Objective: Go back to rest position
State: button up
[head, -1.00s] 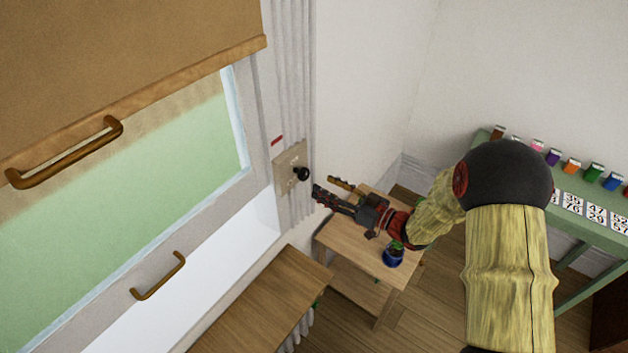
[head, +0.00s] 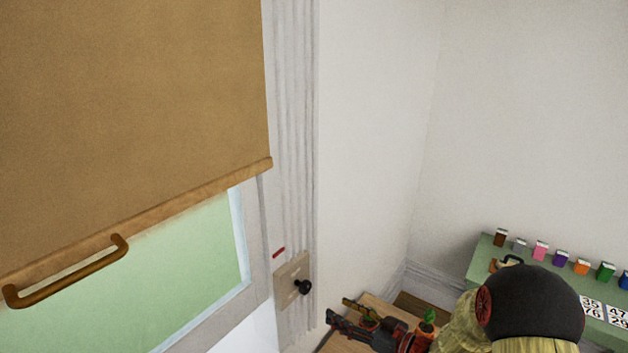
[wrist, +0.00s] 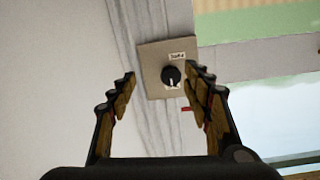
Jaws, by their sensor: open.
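My gripper (head: 340,311) is at the lower middle of the head view, just right of and below a wall plate with a black knob. It is open and holds nothing. In the wrist view its two fingers (wrist: 160,90) stand apart, with the knob (wrist: 171,76) visible between them and farther off. The knob also shows in the head view (head: 303,287) on its beige plate (head: 285,281). My fingers appear clear of the knob.
A brown blind (head: 130,110) with a handle (head: 70,278) partly covers the window at left. A small wooden table (head: 340,345) with a potted plant (head: 427,322) is below my gripper. A green table (head: 480,262) with several coloured blocks stands at right.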

jog(key=d+f+m+g+h, duration=0.1)
jog(key=d+f+m+h, duration=0.2)
jog(key=d+f+h, duration=0.75)
jog(key=s+d+r+m+g+h+b, duration=0.1)
jog(key=s+d+r+m+g+h, duration=0.2)
jog(key=s+d, duration=0.6)
jog(key=s+a+r+m+g+b, duration=0.1)
jog(key=s+a+r+g, duration=0.1)
jog(key=s+r, duration=0.5)
jog(key=s+a+r+m+g+b, duration=0.2)
jog(key=s+r+g, duration=0.15)
jog(key=s, duration=0.75)
jog(key=s+a+r+t+b, duration=0.1)
jog(key=s+a+r+t, duration=0.3)
jog(key=r, duration=0.5)
jog(key=shift+s+a+n+y+b, duration=0.3)
jog(key=shift+s+a+y+b, duration=0.05)
jog(key=shift+a, duration=0.75)
